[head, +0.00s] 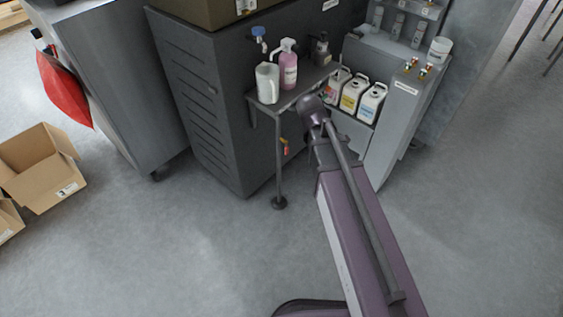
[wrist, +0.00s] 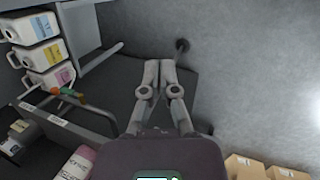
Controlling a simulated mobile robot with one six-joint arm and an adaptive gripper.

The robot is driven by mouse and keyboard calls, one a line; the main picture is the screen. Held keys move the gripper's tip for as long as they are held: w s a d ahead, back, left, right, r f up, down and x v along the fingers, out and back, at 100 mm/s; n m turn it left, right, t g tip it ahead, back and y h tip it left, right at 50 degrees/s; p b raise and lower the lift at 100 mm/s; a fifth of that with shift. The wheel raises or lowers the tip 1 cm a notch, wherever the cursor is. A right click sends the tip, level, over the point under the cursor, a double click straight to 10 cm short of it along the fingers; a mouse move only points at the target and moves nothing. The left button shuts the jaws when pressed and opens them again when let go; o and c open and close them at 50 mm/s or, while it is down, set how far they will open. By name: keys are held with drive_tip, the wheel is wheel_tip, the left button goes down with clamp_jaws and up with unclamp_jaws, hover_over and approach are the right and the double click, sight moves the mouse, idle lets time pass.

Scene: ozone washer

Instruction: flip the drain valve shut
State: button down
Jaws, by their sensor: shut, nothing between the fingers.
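The drain valve (head: 285,147) is a small fitting with red and yellow-orange parts, below the small side table against the dark cabinet. In the wrist view, a small orange-and-green fitting (wrist: 68,94), likely the same valve, lies left of my gripper; its handle position is too small to read. My gripper (wrist: 159,70) is shut and empty, its fingertips together, and apart from the fitting. In the head view my arm reaches to the table's right side, and its own wrist hides the fingers.
The side table (head: 262,105) holds a white jug (head: 267,83) and a pink bottle (head: 288,70); its leg (head: 278,165) stands near the valve. Labelled jugs (head: 354,94) fill the shelf at right. Cardboard boxes (head: 42,170) lie at left. The floor in front is clear.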

drive_tip(key=w+a+f+n+t+h+b, duration=0.1)
drive_tip(key=w+a+f+n+b, duration=0.3)
drive_tip(key=a+f+n+b, duration=0.4)
drive_tip(key=w+a+f+n+t+h+b, duration=0.1)
drive_tip(key=w+a+f+n+t+b, duration=0.2)
drive_tip(key=a+f+n+b, duration=0.6)
drive_tip(key=a+f+t+b, duration=0.1)
drive_tip(key=a+b, duration=0.3)
drive_tip(key=shift+w+a+f+t+h+b, duration=0.2)
drive_tip(key=shift+w+t+h+b, duration=0.1)
drive_tip(key=shift+w+b, duration=0.1)
drive_tip(key=shift+f, duration=0.1)
drive_tip(key=w+d+r+b+x, duration=0.1)
drive_tip(key=b+x, duration=0.5)
drive_tip(key=x, duration=0.6)
drive_tip(key=shift+w+d+r, duration=0.2)
drive_tip(key=shift+w+r, duration=0.2)
drive_tip(key=shift+w, duration=0.1)
